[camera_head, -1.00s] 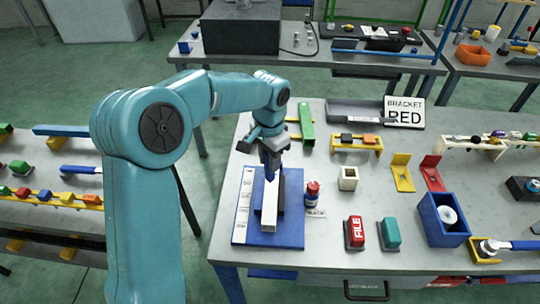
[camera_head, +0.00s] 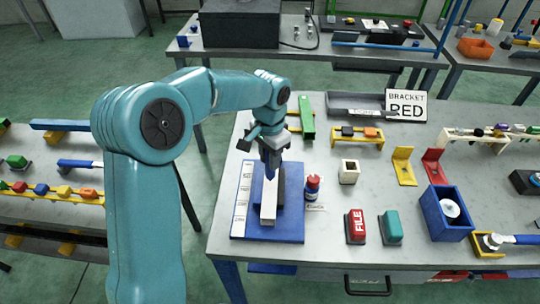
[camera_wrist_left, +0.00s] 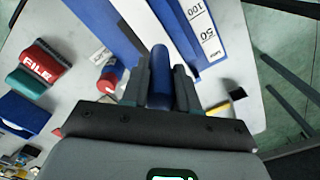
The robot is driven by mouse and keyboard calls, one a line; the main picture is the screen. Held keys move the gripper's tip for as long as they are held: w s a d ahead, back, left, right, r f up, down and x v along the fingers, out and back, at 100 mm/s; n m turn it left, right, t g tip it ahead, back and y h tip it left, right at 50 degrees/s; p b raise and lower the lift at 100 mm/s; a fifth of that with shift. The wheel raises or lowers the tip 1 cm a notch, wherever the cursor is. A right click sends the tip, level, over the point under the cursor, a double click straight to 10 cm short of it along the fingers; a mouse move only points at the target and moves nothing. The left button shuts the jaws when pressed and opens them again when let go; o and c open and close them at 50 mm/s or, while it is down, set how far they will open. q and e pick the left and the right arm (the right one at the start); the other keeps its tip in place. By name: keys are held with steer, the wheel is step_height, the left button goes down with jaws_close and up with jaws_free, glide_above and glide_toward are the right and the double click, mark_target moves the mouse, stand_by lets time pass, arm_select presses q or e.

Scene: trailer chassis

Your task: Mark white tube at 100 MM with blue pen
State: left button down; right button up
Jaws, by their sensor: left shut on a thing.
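The white tube (camera_head: 268,210) lies in a dark holder on a blue board (camera_head: 285,232) near the left end of the table. My left gripper (camera_head: 270,150) is above the far end of the tube. It is shut on the blue pen (camera_wrist_left: 160,75), which points down towards the tube. I cannot tell whether the pen tip touches the tube. My right gripper is not in view.
A white square holder (camera_head: 349,171), a red file block (camera_head: 356,226), a teal block (camera_head: 391,228) and a blue bin (camera_head: 445,214) stand farther right. A green bracket (camera_head: 307,118) lies behind.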

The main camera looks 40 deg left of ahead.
arm_select(q)
steer(key=shift+w+f, duration=0.1)
steer(key=shift+w, duration=0.1)
steer(key=shift+s+a, duration=0.1)
steer(key=shift+s, duration=0.15)
steer(key=shift+w, duration=0.2)
steer(key=shift+s, duration=0.1)
steer(key=shift+s, duration=0.1)
steer(key=shift+f, duration=0.1)
steer(key=shift+w+f, duration=0.2)
steer(key=shift+s+b, duration=0.2)
steer(key=shift+b, duration=0.1)
